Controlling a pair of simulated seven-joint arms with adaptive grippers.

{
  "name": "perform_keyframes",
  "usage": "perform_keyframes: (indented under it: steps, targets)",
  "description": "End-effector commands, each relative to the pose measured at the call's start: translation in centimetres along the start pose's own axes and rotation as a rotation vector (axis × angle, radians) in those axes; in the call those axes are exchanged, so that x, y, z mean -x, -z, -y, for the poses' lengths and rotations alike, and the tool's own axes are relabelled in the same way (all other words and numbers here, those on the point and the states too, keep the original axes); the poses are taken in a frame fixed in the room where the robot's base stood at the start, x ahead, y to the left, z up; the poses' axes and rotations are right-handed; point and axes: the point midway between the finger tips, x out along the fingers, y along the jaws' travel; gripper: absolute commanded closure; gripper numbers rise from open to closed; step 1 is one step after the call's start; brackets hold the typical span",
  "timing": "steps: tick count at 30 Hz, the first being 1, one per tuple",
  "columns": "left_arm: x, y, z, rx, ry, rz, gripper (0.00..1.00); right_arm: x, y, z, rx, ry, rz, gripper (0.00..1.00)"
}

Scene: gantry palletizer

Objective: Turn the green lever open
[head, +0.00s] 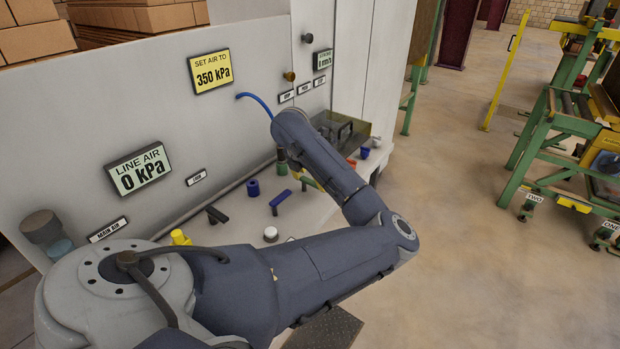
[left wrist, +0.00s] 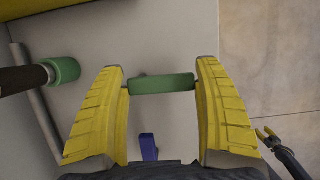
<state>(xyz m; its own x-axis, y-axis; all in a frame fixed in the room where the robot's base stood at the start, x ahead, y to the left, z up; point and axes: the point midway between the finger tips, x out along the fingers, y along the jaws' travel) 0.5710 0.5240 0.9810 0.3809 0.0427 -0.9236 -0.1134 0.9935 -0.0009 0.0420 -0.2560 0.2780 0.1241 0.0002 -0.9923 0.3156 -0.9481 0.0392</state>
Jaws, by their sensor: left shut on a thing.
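The green lever (left wrist: 162,84) lies crosswise between the yellow fingers of my left gripper (left wrist: 162,66) in the left wrist view. The gripper is shut on it, with one finger at each end of the visible bar. A small dark arm with yellow tips (left wrist: 266,134), apparently my right gripper, shows at the lower right of the wrist view, too small to read.
A blue lever (head: 281,199) stands close by, and it also shows in the wrist view (left wrist: 149,147). A green-collared pipe (left wrist: 64,70) is left of the gripper. Panel signs read LINE AIR 0 kPa (head: 140,171) and SET AIR TO 350 kPa (head: 209,72). Open floor (head: 470,240) lies right.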

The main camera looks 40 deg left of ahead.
Motion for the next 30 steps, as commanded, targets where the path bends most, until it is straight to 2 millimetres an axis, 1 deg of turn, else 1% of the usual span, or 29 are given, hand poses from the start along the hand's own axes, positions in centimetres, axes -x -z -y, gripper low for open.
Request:
perform_keyframes:
  steps: [4,5,9,11,18,22,26,30]
  targets:
    - [0.0,0.0,0.0,-0.003,0.0,-0.001,0.77,0.0,-0.1,0.0,0.0,0.0,0.002,0.58]
    - [0.0,0.0,0.0,-0.003,0.0,-0.001,0.26,0.0,-0.1,0.0,0.0,0.0,0.002,0.58]
    - [0.0,0.0,0.0,-0.002,-0.001,-0.001,0.1,0.0,-0.2,0.0,0.0,0.0,0.002,0.58]
    - [0.0,0.0,0.0,-0.002,-0.001,-0.001,0.04,0.0,-0.2,0.0,0.0,0.0,0.002,0.58]
    - [0.0,0.0,0.0,-0.001,-0.001,0.0,0.04,0.0,-0.3,-0.2,0.002,-0.002,0.004,0.58]
    - [0.6,-0.1,0.0,0.001,-0.001,0.001,0.04,0.0,-0.3,-0.2,0.002,-0.002,0.003,0.58]
    - [2.0,-0.1,-0.1,0.001,-0.003,0.003,0.04,0.0,-0.2,-0.1,0.001,-0.001,0.003,0.58]
    - [4.3,-0.2,0.0,0.002,-0.001,0.006,0.04,0.0,-0.2,-0.1,0.001,-0.001,0.002,0.58]
